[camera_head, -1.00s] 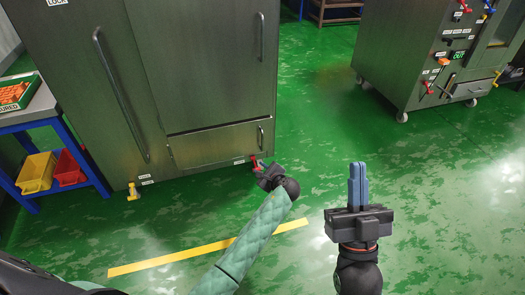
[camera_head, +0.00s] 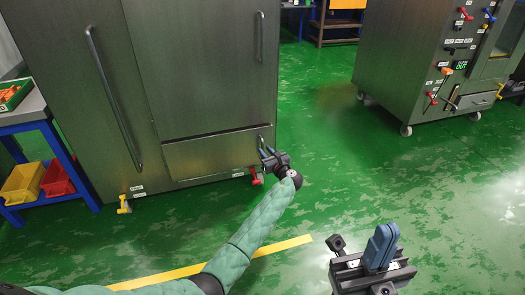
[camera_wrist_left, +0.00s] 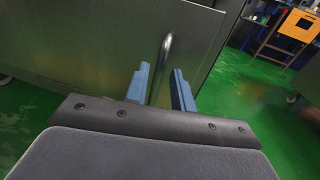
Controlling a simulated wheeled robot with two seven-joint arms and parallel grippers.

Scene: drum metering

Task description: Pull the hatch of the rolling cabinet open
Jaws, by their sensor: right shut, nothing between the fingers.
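The large grey metal cabinet (camera_head: 195,65) stands at left in the head view. Its low hatch (camera_head: 208,156) looks closed and carries a short upright bar handle (camera_head: 261,141) near its right edge. My left gripper (camera_head: 267,152) is at this handle, fingers toward the hatch. In the left wrist view the fingers (camera_wrist_left: 161,68) are open and apart, with the curved bar handle (camera_wrist_left: 165,60) between and just beyond them. Contact cannot be told. My right gripper (camera_head: 384,232) is shut and empty over the floor at lower right.
A red lever (camera_head: 256,176) sits low, just below my left gripper; a yellow one (camera_head: 124,204) is further left. A second cabinet on castors (camera_head: 395,65) stands at right. A blue-framed table (camera_head: 42,112) with yellow and red bins is at left. Green floor between is clear.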

